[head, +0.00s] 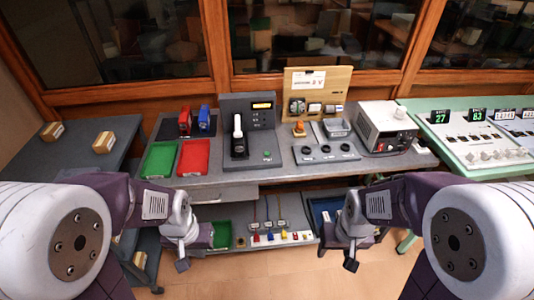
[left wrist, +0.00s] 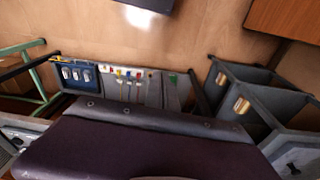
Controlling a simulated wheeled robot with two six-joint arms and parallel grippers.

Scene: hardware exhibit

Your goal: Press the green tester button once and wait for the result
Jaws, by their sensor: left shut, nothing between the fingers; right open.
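The tester (head: 249,105) is a dark grey unit with an upright back panel, standing in the middle of the grey bench. A black device with a white upper part (head: 238,137) stands upright on the left of the base. My left gripper (head: 183,265) is shut and empty, low in front of the bench, apart from the tester. My right gripper (head: 351,265) is open and empty, also low in front.
Green (head: 159,159) and red (head: 193,157) trays lie left of the tester. A grey panel with black knobs (head: 325,152) and a white instrument (head: 386,128) stand to its right. A lower shelf (head: 270,238) holds small coloured parts, also visible in the left wrist view (left wrist: 135,85).

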